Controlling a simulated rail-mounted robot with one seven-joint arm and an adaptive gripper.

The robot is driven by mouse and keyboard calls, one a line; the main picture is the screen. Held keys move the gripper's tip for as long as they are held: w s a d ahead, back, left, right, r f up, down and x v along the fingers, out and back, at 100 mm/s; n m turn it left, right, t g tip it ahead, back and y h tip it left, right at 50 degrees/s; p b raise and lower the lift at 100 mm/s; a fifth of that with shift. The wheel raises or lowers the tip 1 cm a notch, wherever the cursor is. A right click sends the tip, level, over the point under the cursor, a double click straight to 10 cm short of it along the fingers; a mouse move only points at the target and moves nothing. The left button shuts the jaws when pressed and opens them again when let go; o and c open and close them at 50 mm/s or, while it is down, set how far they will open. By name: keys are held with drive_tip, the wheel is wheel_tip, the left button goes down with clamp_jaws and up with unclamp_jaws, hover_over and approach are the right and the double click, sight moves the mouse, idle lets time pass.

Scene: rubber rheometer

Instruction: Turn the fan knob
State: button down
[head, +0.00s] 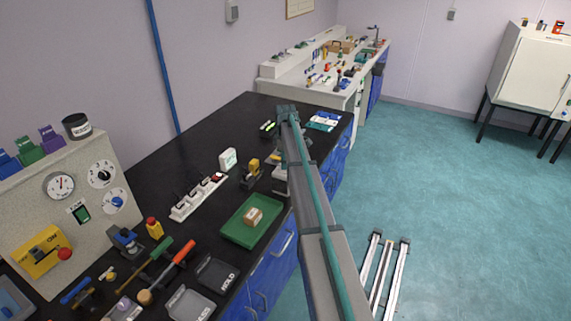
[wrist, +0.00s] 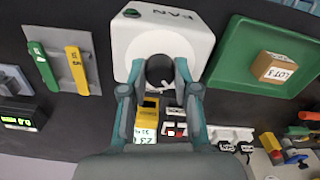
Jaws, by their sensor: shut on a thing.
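The fan box (wrist: 197,42) is a white rounded block marked FAN at the top of the wrist view. Its round black knob (wrist: 160,68) carries a short white pointer mark. My gripper (wrist: 155,76) is shut on the knob, with one teal finger on each side of it. The fingers and palm hide part of the knob and the box's near side. In the head view my arm hides most of the area around the box, and the fingertips cannot be made out.
A green tray (head: 234,234) holding a small LOT 3 box (wrist: 274,67) lies beside the fan box. A yellow-and-black dispenser (head: 251,174), a white power strip (head: 190,204) and a panel with two handles (wrist: 68,60) are nearby. Tools crowd the bench front.

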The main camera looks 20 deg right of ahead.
drive_tip(key=m+b, duration=0.1)
drive_tip(key=m, duration=0.3)
drive_tip(key=shift+m, duration=0.3)
drive_tip(key=shift+m+b, duration=0.75)
drive_tip(key=shift+m, duration=1.75)
drive_tip(key=c, duration=0.9)
unclamp_jaws()
drive_tip(key=shift+o, duration=0.2)
drive_tip(key=shift+r, duration=0.1)
wheel_tip(320, 180, up, 12)
